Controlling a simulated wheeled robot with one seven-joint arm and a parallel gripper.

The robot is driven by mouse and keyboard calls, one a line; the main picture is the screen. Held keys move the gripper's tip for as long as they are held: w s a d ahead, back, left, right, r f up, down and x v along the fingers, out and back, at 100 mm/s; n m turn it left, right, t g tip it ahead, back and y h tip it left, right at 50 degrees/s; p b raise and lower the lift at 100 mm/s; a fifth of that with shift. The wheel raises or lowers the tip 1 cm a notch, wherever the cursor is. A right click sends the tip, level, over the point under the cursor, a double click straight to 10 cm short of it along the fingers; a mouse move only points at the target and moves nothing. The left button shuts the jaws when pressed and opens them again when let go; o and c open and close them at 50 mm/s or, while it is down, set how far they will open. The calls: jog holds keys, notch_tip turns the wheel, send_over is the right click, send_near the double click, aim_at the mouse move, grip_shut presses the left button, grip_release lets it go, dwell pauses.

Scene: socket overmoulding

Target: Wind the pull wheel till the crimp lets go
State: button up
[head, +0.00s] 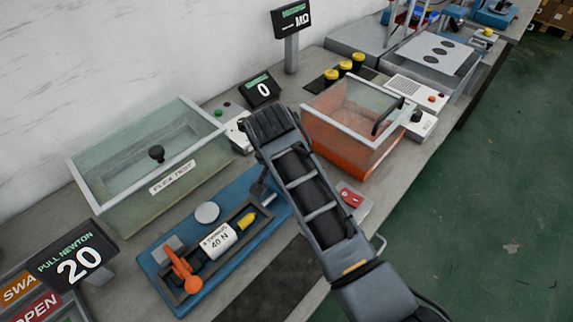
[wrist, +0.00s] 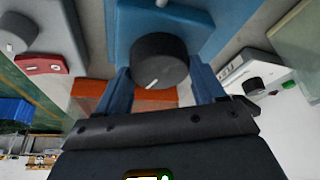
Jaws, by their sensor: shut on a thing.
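The pull wheel is a dark round knob with a white mark (wrist: 160,62), in the upper middle of the wrist view. My gripper (wrist: 160,76) has its blue fingers on either side of the wheel and is shut on it. In the head view my arm hides the wheel and the fingertips. The blue pull tester (head: 158,282) lies at the lower middle, with an orange clamp (head: 181,272), a white part marked 40 N (head: 218,241) and a yellow piece (head: 246,221) in its trough. The crimp itself is too small to make out. The pull display (head: 78,262) reads 20.
A glass flex-test tank (head: 120,160) stands behind the tester. An orange-walled bin (head: 345,140) is right of my arm, with a small red-topped box (head: 351,197) nearer. A second display (head: 262,90) reads 0. The bench edge and green floor lie to the right.

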dwell(0.4)
jog(key=o, duration=1)
jog(key=shift+b+v, duration=0.45)
jog(key=shift+v, duration=3.45)
